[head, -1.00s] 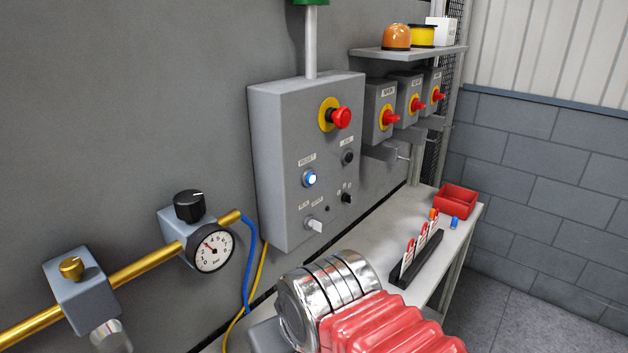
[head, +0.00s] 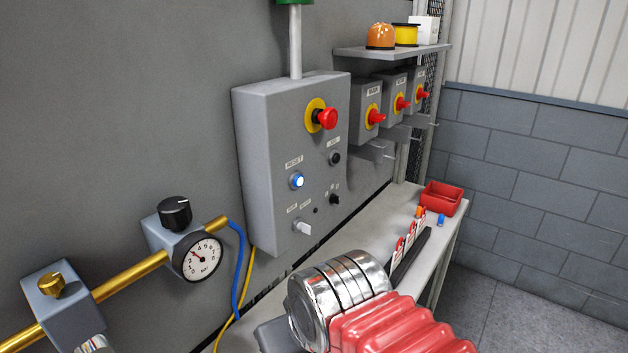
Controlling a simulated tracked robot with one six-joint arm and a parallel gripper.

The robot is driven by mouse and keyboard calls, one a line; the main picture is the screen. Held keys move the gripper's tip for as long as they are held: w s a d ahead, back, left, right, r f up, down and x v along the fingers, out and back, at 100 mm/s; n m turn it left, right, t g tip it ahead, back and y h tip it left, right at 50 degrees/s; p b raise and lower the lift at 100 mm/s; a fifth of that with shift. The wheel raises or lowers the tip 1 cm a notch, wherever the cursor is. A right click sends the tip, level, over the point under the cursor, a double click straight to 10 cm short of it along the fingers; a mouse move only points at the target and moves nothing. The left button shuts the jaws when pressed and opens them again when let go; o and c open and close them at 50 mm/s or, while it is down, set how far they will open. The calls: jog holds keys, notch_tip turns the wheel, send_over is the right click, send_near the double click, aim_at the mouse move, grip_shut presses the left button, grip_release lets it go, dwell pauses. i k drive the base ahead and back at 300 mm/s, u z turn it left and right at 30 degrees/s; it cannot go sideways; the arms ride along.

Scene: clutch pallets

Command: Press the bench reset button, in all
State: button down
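The reset button (head: 297,181) is a small round button glowing blue-white in a dark ring, under a label that reads RESET. It sits on the left half of the front of a grey control box (head: 261,150) on the wall. Nothing covers or touches the button. A silver ribbed cylinder with red bellows, which looks like part of my arm, shows low in the picture. My gripper cannot be seen.
A pressure gauge (head: 197,256) is at left. A bench (head: 345,238) with a red bin (head: 441,198) runs below. Red-handled switches (head: 376,117) are at right.

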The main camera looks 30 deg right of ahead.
aim_at(298, 179)
jog(key=z, duration=0.35)
jog(key=k, duration=1.5)
jog(key=u, duration=1)
jog(key=i, duration=1)
